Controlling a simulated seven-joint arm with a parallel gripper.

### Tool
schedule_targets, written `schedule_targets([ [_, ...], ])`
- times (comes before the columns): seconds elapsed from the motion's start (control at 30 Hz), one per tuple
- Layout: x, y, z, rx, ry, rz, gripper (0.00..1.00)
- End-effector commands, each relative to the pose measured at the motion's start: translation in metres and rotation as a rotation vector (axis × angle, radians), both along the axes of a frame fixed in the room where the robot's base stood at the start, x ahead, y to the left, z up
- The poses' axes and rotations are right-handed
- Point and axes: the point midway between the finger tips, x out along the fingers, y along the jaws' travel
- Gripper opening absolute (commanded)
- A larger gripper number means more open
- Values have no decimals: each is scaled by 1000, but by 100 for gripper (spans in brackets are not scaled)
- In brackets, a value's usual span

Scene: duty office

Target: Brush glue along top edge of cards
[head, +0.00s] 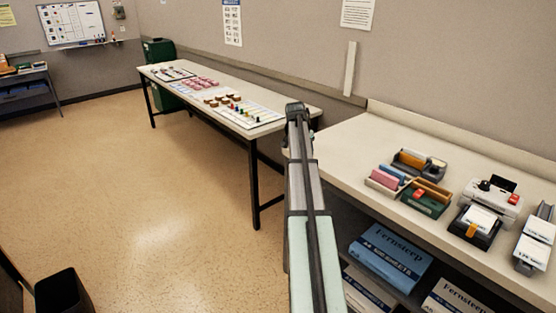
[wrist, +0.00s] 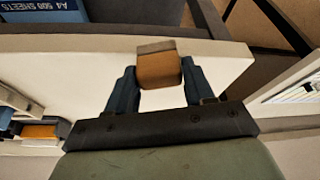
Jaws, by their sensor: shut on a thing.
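My gripper (wrist: 159,72) is shut on an orange-brown block with a grey-brown strip along one end (wrist: 157,69). I cannot tell whether this block is the glue brush. It is held over the pale counter (wrist: 95,65), near the counter's end. In the head view, a stack of white cards or paper (head: 480,218) sits in a black holder with an orange piece at its front, on the counter at right. I cannot make out glue on it.
On the counter (head: 345,140) stand a green tray (head: 424,208), a dark tray with an orange block (head: 412,160), a white machine (head: 492,198) and white boxes (head: 537,240). Paper reams (head: 390,255) lie below. A long table (head: 205,88) holds several small items. The counter's left part is clear.

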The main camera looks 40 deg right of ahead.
Motion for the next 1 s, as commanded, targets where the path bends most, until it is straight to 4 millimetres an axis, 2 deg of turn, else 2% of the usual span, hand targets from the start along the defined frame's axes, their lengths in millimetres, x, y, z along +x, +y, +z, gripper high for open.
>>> schedule_targets([
  [0.03,-7,-20,4,-1,-1,-37,28],
  [0.27,-46,-88,20,-6,-2,-192,28],
  [0.6,-126,-193,46,-18,-2,-450,28],
  [0.8,-178,-247,62,-27,-5,-594,28],
  [1.0,-226,-289,75,-36,-5,-713,28],
])
